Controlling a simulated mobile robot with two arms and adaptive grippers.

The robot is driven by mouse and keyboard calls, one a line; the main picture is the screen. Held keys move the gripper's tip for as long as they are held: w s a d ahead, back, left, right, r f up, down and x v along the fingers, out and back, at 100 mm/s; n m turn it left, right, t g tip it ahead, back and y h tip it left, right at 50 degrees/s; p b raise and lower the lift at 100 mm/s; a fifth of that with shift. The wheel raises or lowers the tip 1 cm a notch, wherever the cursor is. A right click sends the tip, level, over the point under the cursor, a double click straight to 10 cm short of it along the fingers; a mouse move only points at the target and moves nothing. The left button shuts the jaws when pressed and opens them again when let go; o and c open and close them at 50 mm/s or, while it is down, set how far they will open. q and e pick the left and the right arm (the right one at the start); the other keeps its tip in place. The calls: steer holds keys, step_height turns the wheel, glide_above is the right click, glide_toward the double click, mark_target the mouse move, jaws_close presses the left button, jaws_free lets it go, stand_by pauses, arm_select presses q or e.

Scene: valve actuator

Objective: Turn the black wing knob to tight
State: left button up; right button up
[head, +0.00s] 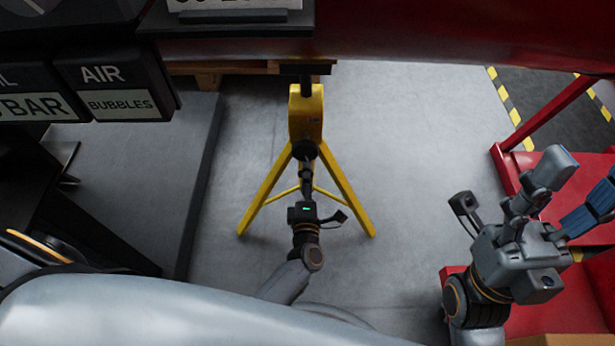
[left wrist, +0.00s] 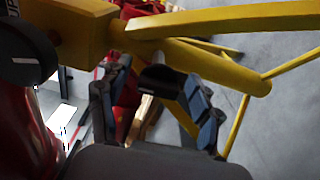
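The yellow stand (head: 306,115) rises in the middle of the head view, with splayed legs. The black wing knob (head: 304,151) is low on its front. It also shows as a dark round piece (left wrist: 163,78) in the left wrist view; its wings and setting cannot be made out. My left gripper (head: 306,172) is at the knob. In the left wrist view its blue-padded fingers (left wrist: 158,105) are spread, one on each side of the knob; contact cannot be told. My right gripper (head: 575,190) is open and empty at the right, away from the stand.
Dark signs reading AIR BUBBLES (head: 120,100) stand at the upper left. A red frame (head: 540,120) is at the right beside yellow-black floor tape (head: 510,105). A wooden pallet (head: 215,68) lies behind the stand. Grey floor (head: 420,130) is clear between stand and red frame.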

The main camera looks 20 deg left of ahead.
arm_select(q)
steer(key=v, duration=1.2)
steer(key=shift+s, duration=0.1)
stand_by(0.4)
